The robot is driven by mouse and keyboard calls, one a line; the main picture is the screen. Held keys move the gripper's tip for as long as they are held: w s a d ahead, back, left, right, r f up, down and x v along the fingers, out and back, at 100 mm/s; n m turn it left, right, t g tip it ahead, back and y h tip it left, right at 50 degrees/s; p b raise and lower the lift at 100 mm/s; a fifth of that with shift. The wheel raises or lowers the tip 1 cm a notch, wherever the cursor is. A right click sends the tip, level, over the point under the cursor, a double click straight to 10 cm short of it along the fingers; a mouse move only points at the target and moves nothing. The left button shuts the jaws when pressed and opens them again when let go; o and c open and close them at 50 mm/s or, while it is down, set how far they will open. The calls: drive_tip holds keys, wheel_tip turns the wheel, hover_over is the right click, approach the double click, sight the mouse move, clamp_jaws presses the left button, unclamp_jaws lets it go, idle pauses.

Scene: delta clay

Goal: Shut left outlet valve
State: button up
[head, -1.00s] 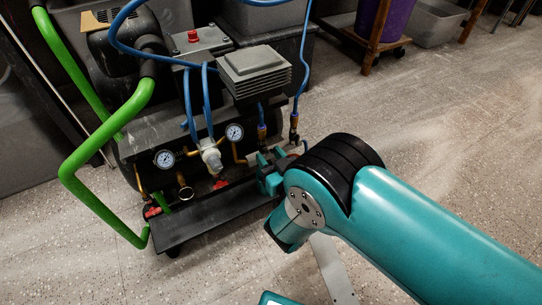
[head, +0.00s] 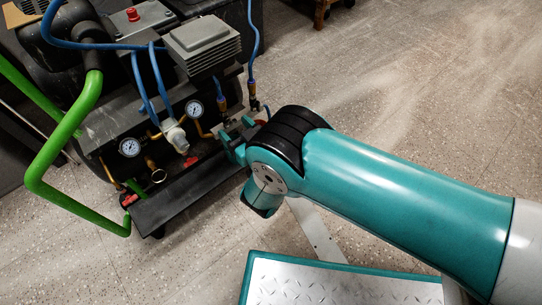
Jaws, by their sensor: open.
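The air compressor (head: 120,120) stands at the left of the head view. Two blue hoses drop to brass-coloured outlet fittings at its right end, a left one (head: 222,102) and a right one (head: 254,102). My gripper (head: 236,133) is just below these fittings, at the right end of the compressor's front. Its jaws are open and small in view; I cannot tell whether they touch anything. Any valve handle under the left fitting is largely hidden by my gripper. Red handles show at the front middle (head: 191,161) and low at the left (head: 129,200).
Two gauges (head: 130,147) and a white regulator (head: 175,136) sit on the compressor's front. A black shelf (head: 185,200) juts out below them. A green tube handle (head: 65,130) bounds the left. The floor at the right is open.

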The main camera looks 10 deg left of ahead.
drive_tip(key=p+v, duration=1.6)
drive_tip(key=p, duration=0.5)
drive_tip(key=shift+s+d, duration=0.15)
drive_tip(key=shift+d, duration=0.05)
drive_tip(key=shift+r, duration=0.1)
